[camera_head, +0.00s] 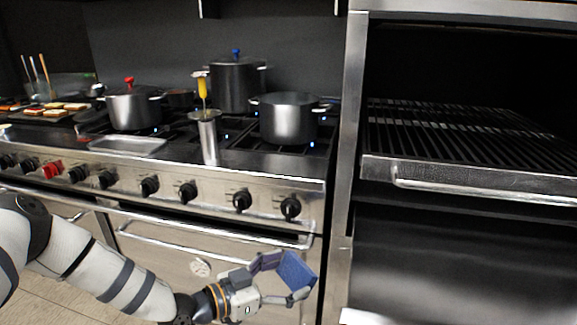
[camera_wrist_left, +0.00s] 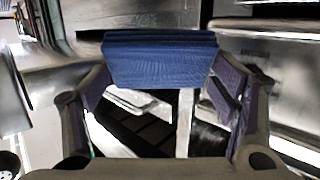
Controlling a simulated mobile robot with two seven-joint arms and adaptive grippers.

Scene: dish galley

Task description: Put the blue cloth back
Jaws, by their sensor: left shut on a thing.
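The blue cloth (camera_head: 297,270) is a folded blue piece between the fingers of my left gripper (camera_head: 285,276), in front of the oven door at the lower middle of the head view. In the left wrist view the cloth (camera_wrist_left: 160,58) spans between the two fingers (camera_wrist_left: 165,85), with its layered folded edge at the top. My left gripper is shut on it and holds it in the air. Its exact distance from the oven front cannot be told. My right gripper is in neither view.
The stove has a rail (camera_head: 215,232) along its front below several black knobs. Pots, including an open one (camera_head: 288,118), and a metal cylinder (camera_head: 208,138) stand on top. A grill rack (camera_head: 470,178) sits to the right, beyond a steel post (camera_head: 347,150).

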